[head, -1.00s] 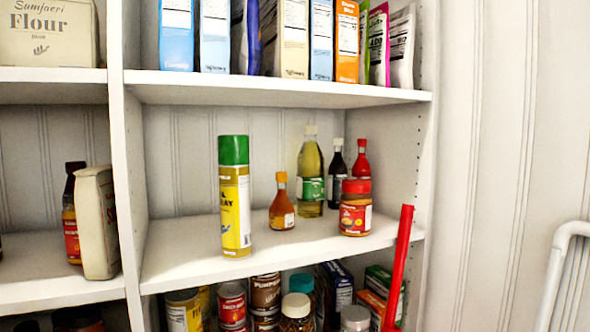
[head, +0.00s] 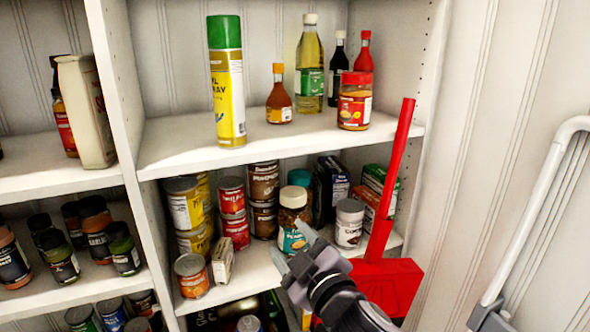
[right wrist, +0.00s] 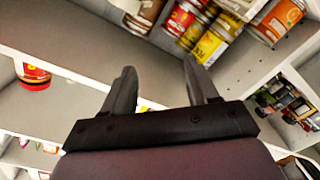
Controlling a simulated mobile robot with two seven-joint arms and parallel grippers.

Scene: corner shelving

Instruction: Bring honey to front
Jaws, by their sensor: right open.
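A small amber bottle with an orange cap (head: 279,98), which looks like the honey, stands upright on the middle shelf (head: 190,150), set back from the front edge. A tall yellow spray can with a green cap (head: 229,95) stands to its left, and a red-lidded jar (head: 354,108) to its right. My right gripper (head: 286,240) is open and empty, below the bottle and in front of the lower shelf. Its two fingers also show apart in the right wrist view (right wrist: 158,68). The bottle cannot be made out there. My left gripper is not in view.
A tall oil bottle (head: 310,75) and dark and red bottles stand behind. A red upright bar (head: 391,180) rises at the right. The middle shelf is clear at front left.

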